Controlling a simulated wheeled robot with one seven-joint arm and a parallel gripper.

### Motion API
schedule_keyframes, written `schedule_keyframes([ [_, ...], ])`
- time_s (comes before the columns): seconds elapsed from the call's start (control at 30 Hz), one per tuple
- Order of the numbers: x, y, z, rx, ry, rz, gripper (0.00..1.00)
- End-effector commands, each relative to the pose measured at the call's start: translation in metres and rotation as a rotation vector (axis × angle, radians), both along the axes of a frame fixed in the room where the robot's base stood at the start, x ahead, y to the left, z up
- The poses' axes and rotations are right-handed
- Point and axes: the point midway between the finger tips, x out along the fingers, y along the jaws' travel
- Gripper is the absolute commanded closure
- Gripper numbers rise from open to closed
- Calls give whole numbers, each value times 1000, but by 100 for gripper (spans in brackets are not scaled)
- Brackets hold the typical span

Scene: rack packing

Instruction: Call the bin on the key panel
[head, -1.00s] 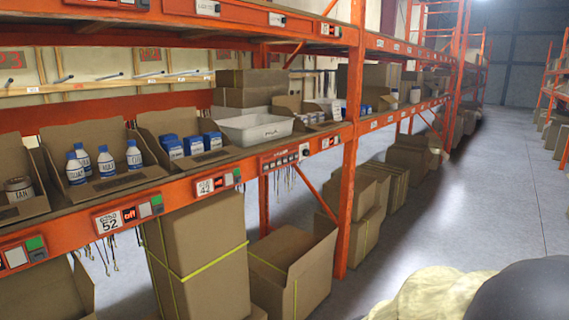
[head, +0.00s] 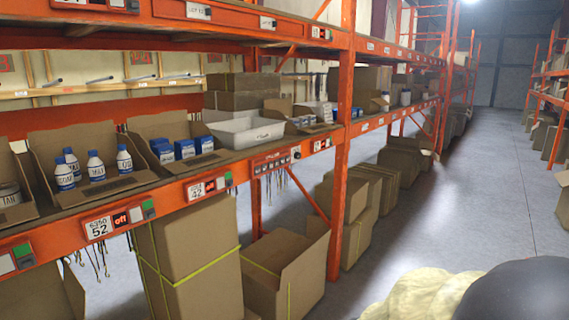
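The key panel (head: 276,160) is a small red strip with a row of buttons on the front beam of the middle shelf. Its lettering is too small to read. A white open bin (head: 243,140) stands on the shelf just behind and left of it, with a small dark label on its front. Several cords hang below the panel. Nothing touches the panel. My gripper is not visible in this view, so its fingers and any hold cannot be seen.
Cardboard trays hold white-and-blue bottles (head: 96,167) and blue boxes (head: 184,149). Display units 52 (head: 115,222) and 42 (head: 205,186) sit on the beam. Large cartons (head: 292,280) stand below. The aisle floor (head: 480,200) on the right is clear.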

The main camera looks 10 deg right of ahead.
Motion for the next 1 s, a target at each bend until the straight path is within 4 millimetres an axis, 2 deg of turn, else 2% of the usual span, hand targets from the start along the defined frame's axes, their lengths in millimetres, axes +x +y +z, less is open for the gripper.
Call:
schedule_keyframes([
  [0.43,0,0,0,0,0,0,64],
  [0.47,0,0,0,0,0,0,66],
  [0.63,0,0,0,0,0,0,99],
  [1.0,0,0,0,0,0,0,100],
])
